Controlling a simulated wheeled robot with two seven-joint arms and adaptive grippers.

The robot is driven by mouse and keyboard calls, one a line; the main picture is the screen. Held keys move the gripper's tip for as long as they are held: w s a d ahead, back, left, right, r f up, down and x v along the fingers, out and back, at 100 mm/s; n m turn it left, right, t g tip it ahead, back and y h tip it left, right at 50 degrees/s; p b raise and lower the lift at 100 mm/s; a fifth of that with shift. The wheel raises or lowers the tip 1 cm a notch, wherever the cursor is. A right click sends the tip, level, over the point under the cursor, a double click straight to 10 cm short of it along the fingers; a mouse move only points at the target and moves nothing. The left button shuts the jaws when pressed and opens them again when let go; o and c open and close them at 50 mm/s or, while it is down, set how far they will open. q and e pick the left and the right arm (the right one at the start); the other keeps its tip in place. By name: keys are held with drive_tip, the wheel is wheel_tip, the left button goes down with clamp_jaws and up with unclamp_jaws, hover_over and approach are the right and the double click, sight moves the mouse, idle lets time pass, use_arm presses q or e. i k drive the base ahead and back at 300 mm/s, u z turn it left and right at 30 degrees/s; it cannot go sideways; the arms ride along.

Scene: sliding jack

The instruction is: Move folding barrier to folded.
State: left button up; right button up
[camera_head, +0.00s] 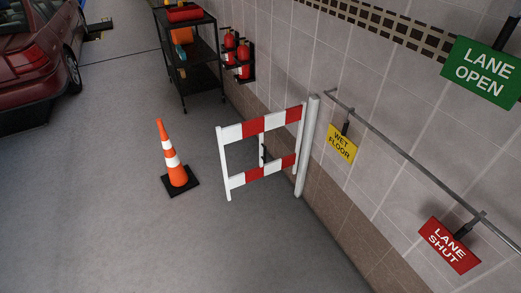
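The folding barrier (247,129) has red and white striped rails between white uprights. It stands beside a white post (307,146) at the tiled wall and reaches out to the left from it, across the floor. A dark piece (263,153), perhaps a handle or latch, shows near its middle upright. Neither of my grippers shows in the head view.
An orange and white cone (171,157) on a black base stands left of the barrier. A black tool cart (197,72), fire extinguishers (243,58) and a red car (38,50) are behind. Signs hang from a wall rail (400,152). The front floor is clear.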

sight(252, 127)
drive_tip(key=z, duration=0.75)
drive_tip(key=i, duration=1.3)
drive_tip(key=u, duration=0.55)
